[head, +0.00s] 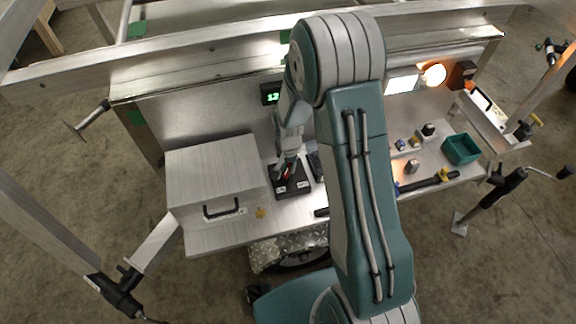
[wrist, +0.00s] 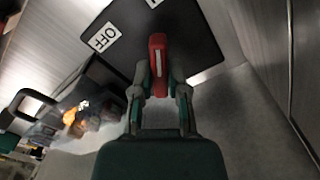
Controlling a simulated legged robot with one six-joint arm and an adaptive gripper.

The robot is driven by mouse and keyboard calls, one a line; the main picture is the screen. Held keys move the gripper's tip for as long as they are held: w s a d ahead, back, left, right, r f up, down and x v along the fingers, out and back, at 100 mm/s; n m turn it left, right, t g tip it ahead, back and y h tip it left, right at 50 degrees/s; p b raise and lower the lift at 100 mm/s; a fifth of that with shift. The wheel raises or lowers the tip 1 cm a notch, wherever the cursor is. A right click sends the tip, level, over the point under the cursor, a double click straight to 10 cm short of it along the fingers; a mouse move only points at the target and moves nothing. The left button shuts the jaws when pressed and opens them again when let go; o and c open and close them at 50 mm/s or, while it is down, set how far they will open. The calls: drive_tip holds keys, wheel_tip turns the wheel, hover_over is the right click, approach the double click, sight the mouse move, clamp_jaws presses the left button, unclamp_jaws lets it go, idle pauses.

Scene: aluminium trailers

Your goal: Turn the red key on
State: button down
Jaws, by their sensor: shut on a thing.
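The red key (wrist: 158,52) stands up from a black switch plate in the wrist view. My gripper (wrist: 160,88) is shut on it, with one finger on each side of its lower end. A white label reading OFF (wrist: 103,37) is on the plate to the left of the key. In the head view the black plate (head: 291,188) lies on the metal shelf, with my gripper (head: 288,168) over it. Only a little of the red key (head: 287,172) shows there between the fingers.
A metal case (head: 215,175) with a black handle stands just left of the plate. A green digital display (head: 271,95) is on the panel behind. A green bin (head: 461,149) and several small blocks are on the right of the shelf, beyond my arm.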

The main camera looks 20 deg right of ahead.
sight(287, 167)
drive_tip(key=shift+m, duration=0.4)
drive_tip(key=c, duration=0.6)
unclamp_jaws()
drive_tip(key=shift+a, duration=0.1)
drive_tip(key=shift+c, duration=0.2)
wheel_tip(287, 167, up, 12)
